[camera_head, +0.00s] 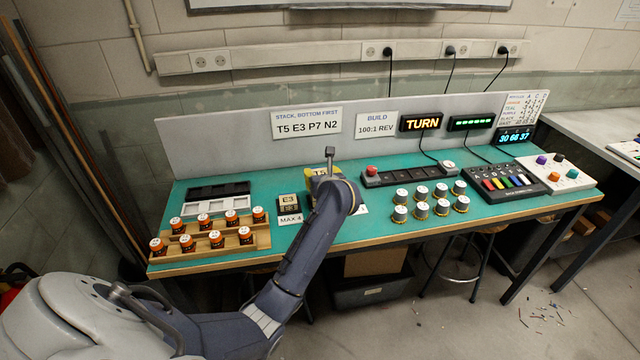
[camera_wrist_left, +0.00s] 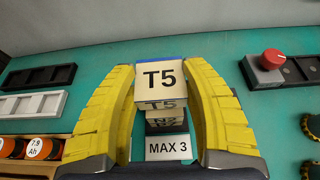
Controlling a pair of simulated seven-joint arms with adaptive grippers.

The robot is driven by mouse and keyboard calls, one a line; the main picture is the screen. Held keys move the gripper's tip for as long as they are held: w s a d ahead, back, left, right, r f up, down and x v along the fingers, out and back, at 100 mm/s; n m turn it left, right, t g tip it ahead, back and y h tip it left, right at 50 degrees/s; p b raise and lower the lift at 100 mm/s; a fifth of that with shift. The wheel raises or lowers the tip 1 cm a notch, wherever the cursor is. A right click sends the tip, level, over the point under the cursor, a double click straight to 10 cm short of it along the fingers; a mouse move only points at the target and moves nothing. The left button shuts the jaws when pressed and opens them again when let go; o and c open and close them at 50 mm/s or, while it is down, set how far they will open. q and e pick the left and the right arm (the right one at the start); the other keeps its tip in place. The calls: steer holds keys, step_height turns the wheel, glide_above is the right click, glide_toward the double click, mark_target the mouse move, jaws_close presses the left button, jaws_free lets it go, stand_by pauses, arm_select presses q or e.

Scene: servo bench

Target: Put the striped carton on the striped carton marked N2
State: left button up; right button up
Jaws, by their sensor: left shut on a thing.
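My left gripper (camera_wrist_left: 168,95) has its yellow fingers on both sides of a carton marked T5 (camera_wrist_left: 160,80), which is pale with a blue edge along its far side. A carton marked N2 (camera_wrist_left: 166,122) shows just below the T5 carton in the left wrist view, above a MAX 3 label (camera_wrist_left: 169,148). I cannot tell whether the two cartons touch. In the head view my left gripper (camera_head: 325,182) and wrist hide most of the held carton and the N2 carton. Stripes are hard to make out. My right gripper is out of view.
A carton marked E3 (camera_head: 288,201) stands left of my gripper by a MAX 4 label (camera_head: 290,219). A wooden rack (camera_head: 245,245) of orange-banded cells is further left.

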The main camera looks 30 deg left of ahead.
arm_select(q)
steer(key=shift+f, duration=1.65)
steer(key=shift+f, duration=0.15)
steer(key=o, duration=1.1)
steer(key=shift+o, duration=0.2)
steer(key=shift+r, duration=0.2)
steer(key=v, duration=1.2)
